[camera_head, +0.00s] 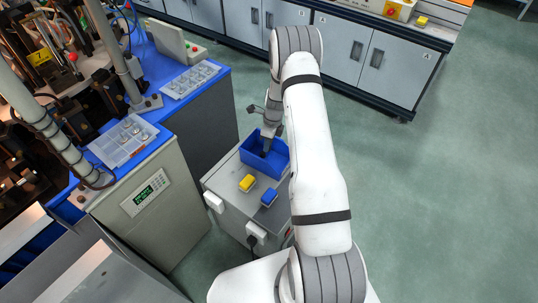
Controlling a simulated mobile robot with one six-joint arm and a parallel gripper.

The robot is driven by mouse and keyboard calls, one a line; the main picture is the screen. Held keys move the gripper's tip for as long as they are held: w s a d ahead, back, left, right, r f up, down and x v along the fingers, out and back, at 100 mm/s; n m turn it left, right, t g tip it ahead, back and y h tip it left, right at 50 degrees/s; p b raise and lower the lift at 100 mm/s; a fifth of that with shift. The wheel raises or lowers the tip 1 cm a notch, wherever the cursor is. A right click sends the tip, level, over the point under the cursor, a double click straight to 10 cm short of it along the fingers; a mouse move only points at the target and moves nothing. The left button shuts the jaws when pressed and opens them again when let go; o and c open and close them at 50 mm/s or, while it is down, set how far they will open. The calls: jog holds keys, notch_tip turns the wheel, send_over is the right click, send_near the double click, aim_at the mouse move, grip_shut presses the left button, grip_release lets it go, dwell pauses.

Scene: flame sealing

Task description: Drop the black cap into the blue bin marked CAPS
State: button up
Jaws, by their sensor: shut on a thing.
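The blue bin (279,160) stands at the far end of a small grey cabinet, in the middle of the head view. Its CAPS mark is not visible from here. My gripper (267,146) points down over the bin, with its fingertips at or just inside the bin's opening. It is shut on a small dark thing, which I take to be the black cap (263,153). The cap is small and partly hidden, so its exact height relative to the bin floor cannot be told.
A yellow block (247,183) and a blue block (269,197) sit on the grey cabinet (225,179) in front of the bin. On the left, a blue-topped machine bench (157,113) holds clear trays (190,80). Open green floor (440,150) lies to the right.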

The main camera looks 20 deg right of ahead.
jog(key=w+d+r+m+t, duration=0.1)
jog(key=w+d+r+m, duration=0.15)
jog(key=m, duration=0.35)
notch_tip(320, 180, down, 6)
jog(key=b, duration=0.3)
jog(key=shift+w+d+f, duration=0.25)
jog(key=shift+w, duration=0.1)
jog(key=o, duration=1)
jog(key=shift+r, duration=0.1)
jog(key=r, duration=0.2)
jog(key=d+r, duration=0.1)
jog(key=r, duration=0.4)
jog(key=shift+s+d+r, duration=0.15)
jog(key=shift+r, duration=0.15)
